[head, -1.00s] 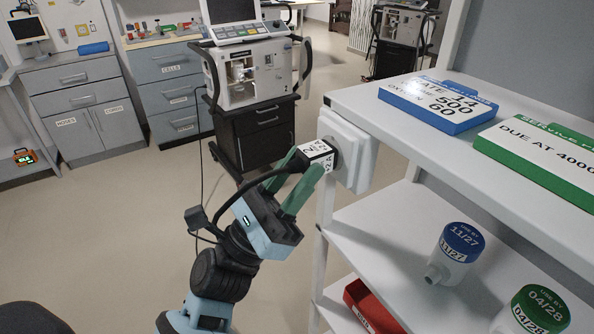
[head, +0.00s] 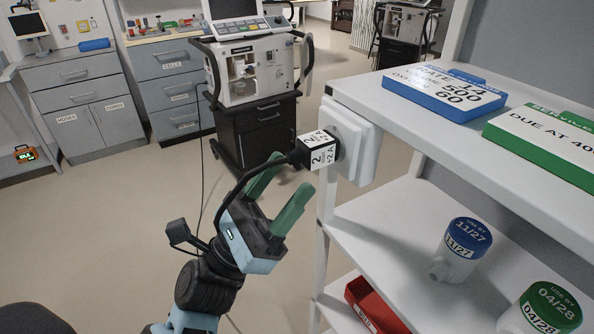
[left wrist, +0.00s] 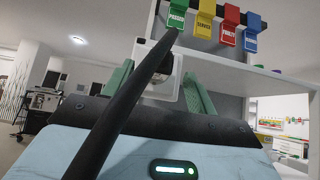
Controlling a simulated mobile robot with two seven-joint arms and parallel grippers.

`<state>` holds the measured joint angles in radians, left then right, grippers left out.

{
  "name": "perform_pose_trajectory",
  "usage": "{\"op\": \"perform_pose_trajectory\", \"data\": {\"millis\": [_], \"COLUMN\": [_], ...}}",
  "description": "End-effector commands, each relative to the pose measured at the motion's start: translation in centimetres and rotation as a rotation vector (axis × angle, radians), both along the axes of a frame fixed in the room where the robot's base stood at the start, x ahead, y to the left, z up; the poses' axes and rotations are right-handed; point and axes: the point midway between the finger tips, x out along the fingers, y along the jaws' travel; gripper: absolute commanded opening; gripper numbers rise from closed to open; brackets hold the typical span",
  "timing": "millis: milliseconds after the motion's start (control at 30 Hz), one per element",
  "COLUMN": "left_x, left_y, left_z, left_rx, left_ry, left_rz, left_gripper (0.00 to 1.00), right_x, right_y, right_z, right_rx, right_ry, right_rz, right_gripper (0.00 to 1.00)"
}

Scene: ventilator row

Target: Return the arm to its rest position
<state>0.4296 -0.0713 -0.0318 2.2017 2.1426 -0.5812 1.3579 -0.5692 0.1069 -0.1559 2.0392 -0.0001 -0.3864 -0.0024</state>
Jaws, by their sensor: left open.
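My left gripper (head: 275,198) is open and empty, its two green fingers spread and pointing up toward the shelf's end. In the left wrist view my gripper (left wrist: 160,85) also shows open fingers. Just beyond the fingertips, a plug (head: 318,150) marked "2" sits in the white wall socket (head: 352,145) on the end of the shelf unit. The fingers are apart from the plug. A black cord runs from the plug down past my gripper and crosses close in front of the left wrist camera (left wrist: 135,100). My right gripper is not in view.
The white shelf unit (head: 410,140) stands close on the right, holding blue (head: 445,95) and green (head: 545,140) signs and labelled canisters (head: 462,250). A ventilator (head: 255,70) on a dark cart stands behind. Open floor (head: 95,230) lies to the left.

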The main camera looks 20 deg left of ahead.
Motion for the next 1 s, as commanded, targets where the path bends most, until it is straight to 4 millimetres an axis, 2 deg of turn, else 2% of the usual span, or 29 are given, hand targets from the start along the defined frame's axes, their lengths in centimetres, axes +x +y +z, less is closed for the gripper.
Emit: {"op": "perform_pose_trajectory", "data": {"millis": [33, 233, 767, 867, 967, 1000], "left_x": [-0.4, -1.9, -2.3, -2.1, -1.8, -1.8], "left_y": [0.4, 1.4, 1.7, 1.2, 0.2, -0.1], "left_z": [-1.2, -2.8, -3.4, -5.3, -9.1, -11.0], "left_rx": [0.0, 0.001, 0.013, 0.09, 0.259, 0.35], "left_ry": [0.006, 0.003, 0.004, 0.03, 0.074, 0.092], "left_rz": [0.001, 0.0, 0.008, 0.061, 0.162, 0.21], "left_gripper": [0.57, 0.57, 0.57, 0.57, 0.57, 0.57], "right_x": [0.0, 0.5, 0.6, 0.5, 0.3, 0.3], "right_y": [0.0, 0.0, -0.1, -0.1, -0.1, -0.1], "right_z": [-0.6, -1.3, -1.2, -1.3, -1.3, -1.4], "right_rx": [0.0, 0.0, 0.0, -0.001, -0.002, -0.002], "right_ry": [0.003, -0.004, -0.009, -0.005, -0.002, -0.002], "right_rz": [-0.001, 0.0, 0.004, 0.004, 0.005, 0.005], "right_gripper": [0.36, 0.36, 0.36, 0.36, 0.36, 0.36]}}
